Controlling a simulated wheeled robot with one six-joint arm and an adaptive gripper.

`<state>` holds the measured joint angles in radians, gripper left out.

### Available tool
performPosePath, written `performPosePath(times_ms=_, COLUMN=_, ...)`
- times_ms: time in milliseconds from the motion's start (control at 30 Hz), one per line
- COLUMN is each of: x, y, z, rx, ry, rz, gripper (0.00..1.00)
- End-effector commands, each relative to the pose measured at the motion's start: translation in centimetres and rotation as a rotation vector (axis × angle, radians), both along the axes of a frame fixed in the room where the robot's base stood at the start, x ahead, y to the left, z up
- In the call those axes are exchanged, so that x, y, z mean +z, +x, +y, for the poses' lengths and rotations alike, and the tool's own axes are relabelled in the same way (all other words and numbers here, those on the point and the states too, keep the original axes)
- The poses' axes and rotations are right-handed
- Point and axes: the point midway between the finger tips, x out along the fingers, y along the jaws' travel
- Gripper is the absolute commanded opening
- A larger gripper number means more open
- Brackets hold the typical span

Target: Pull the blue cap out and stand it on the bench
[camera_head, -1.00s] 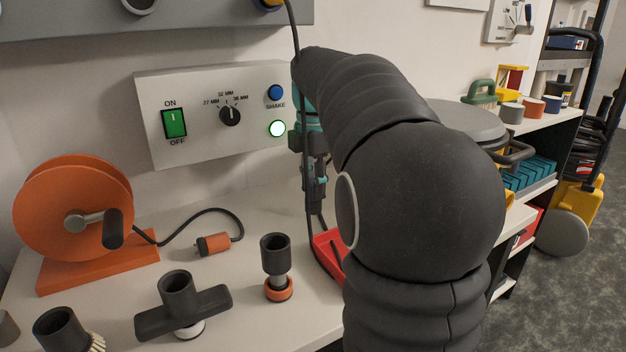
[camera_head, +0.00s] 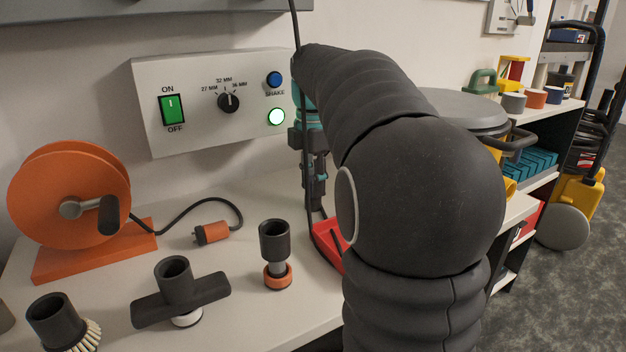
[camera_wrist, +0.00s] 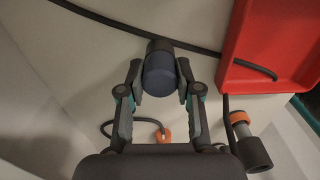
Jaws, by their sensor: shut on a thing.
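The dark blue cap (camera_wrist: 159,76) is between the fingers of my gripper (camera_wrist: 160,86) in the wrist view, with a finger pressed on each side. A black round part (camera_wrist: 158,46) shows directly behind the cap. I cannot tell whether the cap is still seated in it. In the head view my gripper (camera_head: 314,180) points down above the bench (camera_head: 225,185), partly behind my arm. The cap cannot be made out there.
A black hose (camera_wrist: 105,22) crosses behind the cap. A red tray (camera_head: 327,246) lies below my gripper. An orange reel (camera_head: 62,205), a corded orange plug (camera_head: 211,233), a black-and-orange fitting (camera_head: 275,250) and a wide nozzle (camera_head: 180,292) stand left. Bare bench lies between them.

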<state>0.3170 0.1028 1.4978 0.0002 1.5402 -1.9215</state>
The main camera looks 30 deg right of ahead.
Motion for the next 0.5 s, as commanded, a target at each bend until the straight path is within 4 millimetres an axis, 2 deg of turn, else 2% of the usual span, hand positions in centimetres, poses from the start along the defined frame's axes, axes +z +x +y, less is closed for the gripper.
performPosePath(times_ms=67, x=-0.17, y=0.00, z=0.00, rx=0.000, ry=0.000, rz=0.000, gripper=0.00)
performPosePath(times_ms=100, x=-0.10, y=0.00, z=0.00, rx=0.000, ry=0.000, rz=0.000, gripper=0.44)
performPosePath(times_ms=167, x=-0.09, y=0.00, z=0.00, rx=0.000, ry=0.000, rz=0.000, gripper=0.59)
performPosePath(times_ms=200, x=-0.09, y=0.00, z=0.00, rx=0.000, ry=0.000, rz=0.000, gripper=0.63)
performPosePath(times_ms=500, x=-0.01, y=0.00, z=0.00, rx=0.000, ry=0.000, rz=0.000, gripper=0.63)
